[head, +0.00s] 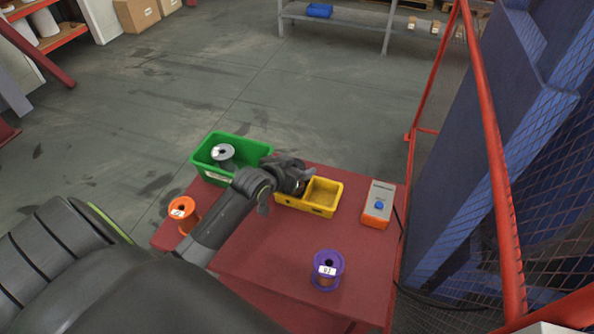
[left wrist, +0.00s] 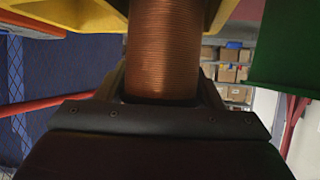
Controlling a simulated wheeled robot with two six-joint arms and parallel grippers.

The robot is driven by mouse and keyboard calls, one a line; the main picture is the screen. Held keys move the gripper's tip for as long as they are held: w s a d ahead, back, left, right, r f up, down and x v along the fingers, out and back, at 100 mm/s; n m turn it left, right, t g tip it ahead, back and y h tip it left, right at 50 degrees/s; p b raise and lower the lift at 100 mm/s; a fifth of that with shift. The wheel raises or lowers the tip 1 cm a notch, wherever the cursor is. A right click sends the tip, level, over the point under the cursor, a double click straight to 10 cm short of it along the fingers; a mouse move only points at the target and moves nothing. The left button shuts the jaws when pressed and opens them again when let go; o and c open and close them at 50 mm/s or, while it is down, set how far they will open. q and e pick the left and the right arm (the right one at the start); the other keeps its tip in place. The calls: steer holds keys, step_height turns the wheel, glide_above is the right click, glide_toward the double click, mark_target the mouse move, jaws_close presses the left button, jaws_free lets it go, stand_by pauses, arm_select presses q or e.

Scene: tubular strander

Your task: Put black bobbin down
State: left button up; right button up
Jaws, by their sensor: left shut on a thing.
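My left gripper (head: 303,178) is over the left part of the yellow bin (head: 322,208), close to the green bin. In the left wrist view the gripper (left wrist: 162,90) is shut on a bobbin with copper-coloured winding (left wrist: 162,45), one finger on each side. Its flanges are outside that view. In the head view the held bobbin blends with the dark gripper, so its black colour and whether it touches the bin cannot be told. My right gripper is not in view.
The green bin (head: 196,158) holds a grey bobbin (head: 223,153). An orange bobbin (head: 183,211) and a purple bobbin (head: 327,268) stand on the red table (head: 262,248). A control box with a blue button (head: 378,206) is at right. A red-framed mesh fence (head: 497,150) stands beyond.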

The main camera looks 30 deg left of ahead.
arm_select(q)
steer(key=shift+f, duration=0.85)
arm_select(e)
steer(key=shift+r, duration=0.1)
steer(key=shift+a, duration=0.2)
arm_select(q)
steer(key=o, duration=1.2)
steer(key=shift+f, duration=0.3)
steer(key=shift+c, duration=0.2)
steer(key=o, duration=0.5)
steer(key=shift+r, duration=0.1)
steer(key=shift+c, duration=0.2)
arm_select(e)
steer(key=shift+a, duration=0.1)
